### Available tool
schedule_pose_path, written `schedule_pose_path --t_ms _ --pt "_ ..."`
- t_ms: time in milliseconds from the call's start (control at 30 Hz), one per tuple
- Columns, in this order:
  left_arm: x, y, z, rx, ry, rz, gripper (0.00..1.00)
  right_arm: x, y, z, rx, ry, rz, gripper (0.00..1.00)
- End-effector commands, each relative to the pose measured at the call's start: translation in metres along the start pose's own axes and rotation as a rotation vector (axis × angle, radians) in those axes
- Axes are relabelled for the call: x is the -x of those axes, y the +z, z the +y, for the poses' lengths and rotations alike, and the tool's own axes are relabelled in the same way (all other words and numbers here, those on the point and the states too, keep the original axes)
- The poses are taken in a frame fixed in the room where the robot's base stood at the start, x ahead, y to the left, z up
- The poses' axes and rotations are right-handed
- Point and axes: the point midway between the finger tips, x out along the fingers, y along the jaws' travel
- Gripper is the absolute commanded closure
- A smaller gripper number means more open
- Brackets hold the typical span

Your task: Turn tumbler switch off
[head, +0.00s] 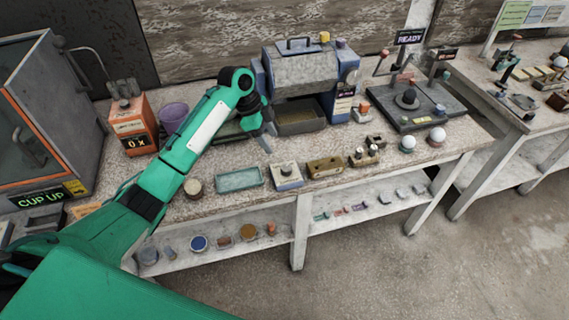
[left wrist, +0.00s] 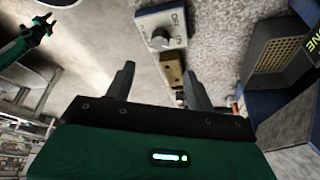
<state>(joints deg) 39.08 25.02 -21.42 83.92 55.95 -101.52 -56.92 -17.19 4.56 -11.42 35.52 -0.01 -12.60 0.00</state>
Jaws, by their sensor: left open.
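A small pale box with a dark round knob (head: 286,175) sits near the bench's front edge. I take it for the tumbler switch. I cannot tell the knob's setting. The blue-grey tumbler machine (head: 300,72) stands behind it. My left gripper (head: 263,138) is above the bench, left of and behind the box, apart from it. Its fingers (left wrist: 160,88) are spread and empty. My right gripper (left wrist: 45,24) shows small at the left wrist view's upper left.
A teal tray (head: 240,180) lies left of the box, and a brass block (head: 325,167) right of it. An orange box (head: 132,125) and purple pot (head: 173,117) stand at the left. A dark board (head: 440,110) with a post is at the right.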

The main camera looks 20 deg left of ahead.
Motion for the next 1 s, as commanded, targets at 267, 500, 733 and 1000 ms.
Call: schedule_pose_path --t_ms 267,500,733,1000 --pt "-0.058 -0.001 0.002 0.002 0.006 0.000 0.45 0.018 -0.002 -0.003 0.000 -0.004 0.000 0.64" --pt "-0.101 -0.001 0.002 0.003 0.003 -0.001 0.45 0.027 -0.002 -0.002 0.001 -0.003 0.000 0.64" --pt "-0.119 0.000 0.001 0.001 0.000 0.000 0.45 0.030 -0.002 0.000 0.001 -0.001 -0.001 0.64" --pt "-0.121 0.000 0.001 0.001 0.000 -0.001 0.45 0.030 -0.002 0.003 0.002 0.002 -0.001 0.64"
